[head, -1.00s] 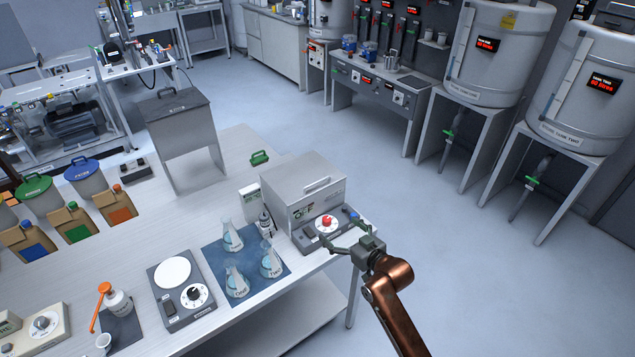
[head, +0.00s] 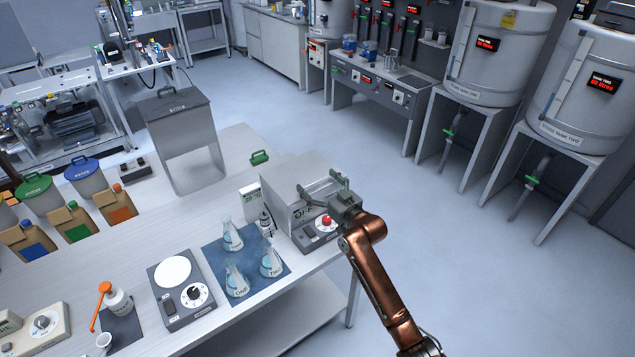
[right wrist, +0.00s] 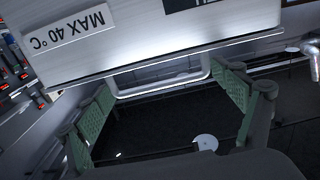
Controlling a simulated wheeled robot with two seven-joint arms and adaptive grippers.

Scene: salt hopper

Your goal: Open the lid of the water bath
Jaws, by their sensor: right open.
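The water bath (head: 282,212) is a grey metal box at the right end of the bench, with an "OFF" label and a red knob on its front. Its lid is down. My right gripper (head: 318,182) is open at the lid's front, its fingers spread to either side of the handle area. In the right wrist view the pale bar handle (right wrist: 160,82) lies between the green-padded fingertips (right wrist: 163,102), with no clear contact. The lid (right wrist: 150,40) carries a "MAX 40 °C" label there. The gripper partly hides the handle in the head view. My left gripper is not in view.
Flasks on a blue mat (head: 212,258) stand left of the bath, beside a thermometer box (head: 250,201). A stirrer plate (head: 182,295) is farther left. A green-handled item (head: 260,158) lies behind the bath. The floor to the right is clear.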

